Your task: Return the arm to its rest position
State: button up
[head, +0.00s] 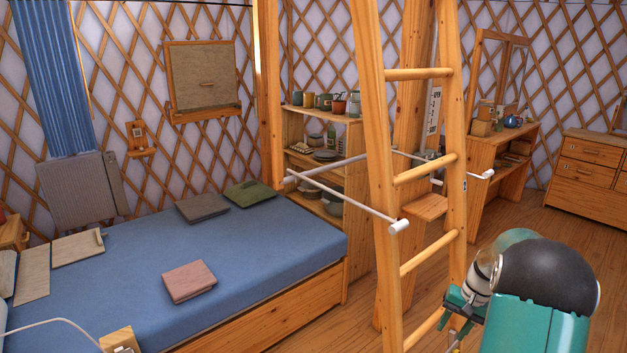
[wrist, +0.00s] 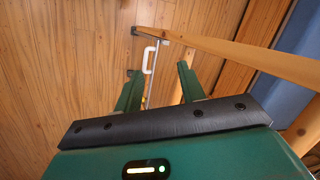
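My arm (head: 540,300), teal with a black rounded joint, is at the lower right in the head view, in front of the wooden ladder (head: 387,200). My gripper (wrist: 158,84) points down towards the plank floor in the wrist view. Its two green fingers stand apart, with nothing visibly clamped between them. A white handle-like piece (wrist: 149,58) and a thin rod show beyond and between the fingers; I cannot tell how far away they are. In the head view the gripper is small and partly hidden by the arm.
A wooden beam (wrist: 230,50) runs close to the right finger in the wrist view. White-ended rails (head: 345,200) stick out by the ladder. A blue bed (head: 250,240) fills the left. Shelves (head: 325,120) and a drawer chest (head: 590,170) stand behind. Floor (head: 520,225) is clear at the right.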

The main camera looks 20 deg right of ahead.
jog(key=s+a+r+n+t+h, duration=0.1)
jog(key=a+r+n, duration=0.1)
jog(key=a+r, duration=0.8)
jog(key=s+a+r+n+h, duration=0.1)
jog(key=a+r+n+h, duration=0.1)
jog(key=a+r, duration=0.8)
jog(key=s+a+r+n+t, duration=0.1)
jog(key=s+a+n+t, duration=0.2)
jog(key=s+a, duration=1.1)
jog(key=a+n, duration=0.1)
jog(key=a, duration=0.1)
jog(key=shift+s+a+r+t, duration=0.3)
jog(key=shift+t, duration=0.1)
jog(key=shift+d, duration=0.1)
